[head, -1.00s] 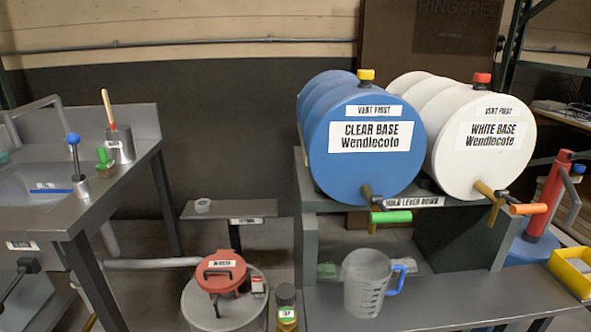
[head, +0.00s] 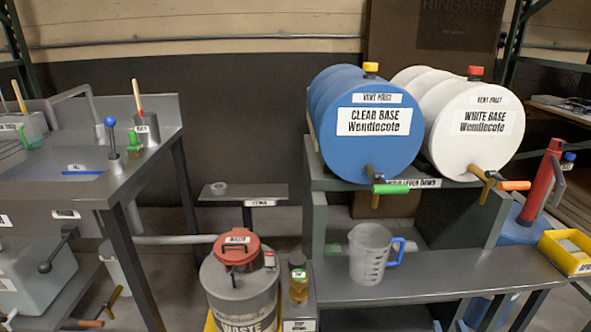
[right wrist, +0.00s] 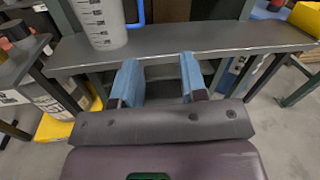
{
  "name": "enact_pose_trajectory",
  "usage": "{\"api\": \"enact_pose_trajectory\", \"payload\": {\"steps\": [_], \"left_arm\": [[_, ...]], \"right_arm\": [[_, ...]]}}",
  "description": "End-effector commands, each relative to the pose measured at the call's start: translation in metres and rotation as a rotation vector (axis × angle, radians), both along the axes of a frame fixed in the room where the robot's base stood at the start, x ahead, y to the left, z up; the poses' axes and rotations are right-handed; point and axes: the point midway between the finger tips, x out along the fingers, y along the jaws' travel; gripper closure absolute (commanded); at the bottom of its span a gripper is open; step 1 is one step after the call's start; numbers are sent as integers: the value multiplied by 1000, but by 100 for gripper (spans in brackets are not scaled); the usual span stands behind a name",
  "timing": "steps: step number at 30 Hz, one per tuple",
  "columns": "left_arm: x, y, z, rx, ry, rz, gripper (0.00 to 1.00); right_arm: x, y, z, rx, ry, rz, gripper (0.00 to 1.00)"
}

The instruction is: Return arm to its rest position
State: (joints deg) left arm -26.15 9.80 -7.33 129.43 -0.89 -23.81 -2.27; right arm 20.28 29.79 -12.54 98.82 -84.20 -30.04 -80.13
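My right gripper (right wrist: 160,78) shows in the right wrist view, its two blue fingers spread apart with nothing between them. It points toward the front edge of the grey bench (head: 440,278), and I cannot tell the exact gap. A clear measuring jug (head: 370,258) with a blue handle stands upright on that bench, apart from the fingers. Its lower part also shows in the right wrist view (right wrist: 103,25), beyond the left finger. I make out no gripper in the head view. My left gripper is in neither view.
A blue drum (head: 345,150) and a white drum (head: 470,152) lie on the rack above the bench. A waste can (head: 240,295) with a red lid stands left of the bench, beside a small bottle (head: 298,285). A sink counter (head: 120,185) is at left. A yellow box (head: 560,258) sits at right.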

Motion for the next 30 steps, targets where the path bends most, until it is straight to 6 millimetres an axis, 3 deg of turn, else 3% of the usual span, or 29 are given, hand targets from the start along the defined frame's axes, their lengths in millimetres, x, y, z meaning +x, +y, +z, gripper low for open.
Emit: {"api": "enact_pose_trajectory", "payload": {"steps": [5,14,20,24,30], "left_arm": [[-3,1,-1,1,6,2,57],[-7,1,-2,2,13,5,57],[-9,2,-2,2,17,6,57],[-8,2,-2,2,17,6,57],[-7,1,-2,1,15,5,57]], "right_arm": [[5,-28,13,-90,-10,16,61],[-63,-37,-28,442,122,-31,61],[-128,-41,-54,935,220,-132,61],[-186,-39,-68,1366,280,-268,61],[-260,-29,-71,1918,307,-515,61]]}}
